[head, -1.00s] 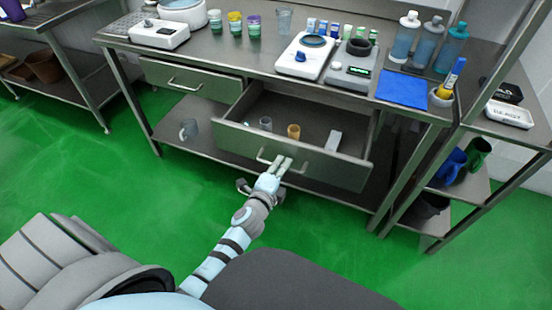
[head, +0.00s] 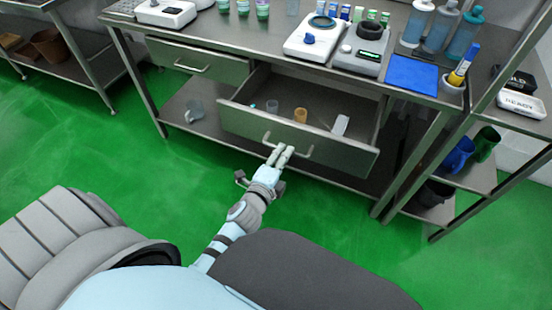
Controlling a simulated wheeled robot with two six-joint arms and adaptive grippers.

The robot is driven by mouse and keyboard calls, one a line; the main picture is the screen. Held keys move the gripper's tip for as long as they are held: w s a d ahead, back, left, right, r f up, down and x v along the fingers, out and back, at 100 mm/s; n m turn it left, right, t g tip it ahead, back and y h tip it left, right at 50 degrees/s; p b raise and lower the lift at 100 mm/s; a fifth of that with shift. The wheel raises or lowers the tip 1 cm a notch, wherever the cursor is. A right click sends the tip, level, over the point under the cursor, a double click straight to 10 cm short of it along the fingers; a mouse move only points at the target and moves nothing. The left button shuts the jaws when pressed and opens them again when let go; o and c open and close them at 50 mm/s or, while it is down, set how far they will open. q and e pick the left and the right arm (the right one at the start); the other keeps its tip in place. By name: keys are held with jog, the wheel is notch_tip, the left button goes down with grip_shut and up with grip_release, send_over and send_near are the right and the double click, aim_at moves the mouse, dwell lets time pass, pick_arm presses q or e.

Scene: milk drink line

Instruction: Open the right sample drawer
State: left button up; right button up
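The right sample drawer (head: 340,152) stands open under the steel bench, pulled well out, with its inside showing. Its bar handle (head: 306,153) is on the front panel. My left gripper (head: 281,152) is at this handle, its two fingers overlapping the bar near the middle. A narrow gap shows between the fingers, but I cannot tell whether they are closed on the bar. In the drawer are a clear cup (head: 272,106), an amber cup (head: 300,115) and a white item (head: 340,125). My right gripper is not in view.
The left drawer (head: 215,64) is shut. The bench top (head: 262,50) carries scales, bottles and a blue mat (head: 412,74). A clear mug (head: 194,110) stands on the lower shelf. A shelf rack (head: 470,180) is at the right. Green floor in front is clear.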

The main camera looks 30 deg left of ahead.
pick_arm(q)
jog(key=v, duration=0.8)
jog(key=s+f+n+g+p, duration=0.1)
jog(key=s+f+n+g, duration=0.25)
jog(key=f, duration=0.45)
jog(key=s+a+f+n+g+p, duration=0.1)
jog(key=s+f+n+g, duration=0.1)
jog(key=s+f, duration=0.4)
jog(key=s+f+n+g+p, duration=0.1)
jog(key=s+f+n+g, duration=0.15)
jog(key=f, duration=0.65)
jog(key=s+a+f+n+g+p, duration=0.1)
jog(key=s+f+n+g, duration=0.2)
jog(key=s, duration=0.8)
jog(key=s+a+f+n+g+p, duration=0.1)
jog(key=s+f+n, duration=0.4)
jog(key=s, duration=0.5)
jog(key=shift+s+a+f+n+g+h, duration=0.35)
jog(key=shift+a+g, duration=0.35)
jog(key=shift+g, duration=0.5)
